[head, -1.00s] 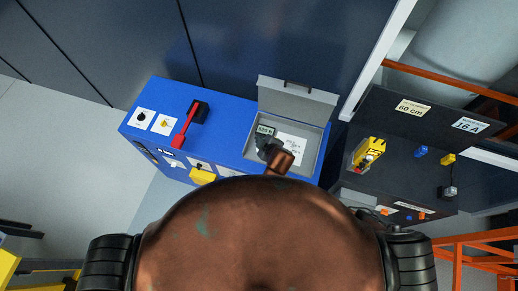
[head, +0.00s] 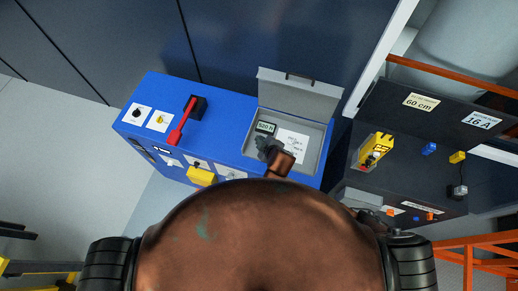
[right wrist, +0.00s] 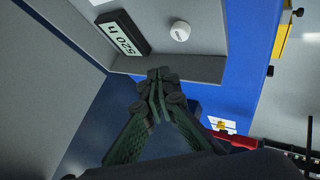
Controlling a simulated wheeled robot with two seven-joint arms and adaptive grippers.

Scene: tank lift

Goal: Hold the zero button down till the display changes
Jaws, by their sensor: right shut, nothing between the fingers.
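The display (head: 265,127) is a small grey screen in an open grey box on the blue cabinet. In the right wrist view the display (right wrist: 122,35) reads about "520 n", turned on its side. A round white button (right wrist: 180,31) with a small unreadable mark sits beside it. The button is hidden or too small to make out in the head view. My right gripper (head: 266,146) is shut and empty over the box. In the right wrist view its fingertips (right wrist: 160,78) overlap the box's edge, below the button and apart from it in the picture. My left gripper is out of view.
The box's raised lid (head: 297,98) stands behind, and a white printed sheet (head: 293,145) lies inside. A red lever (head: 183,122) and yellow part (head: 201,176) are on the cabinet (head: 228,112). A dark panel with a yellow device (head: 373,150) stands right.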

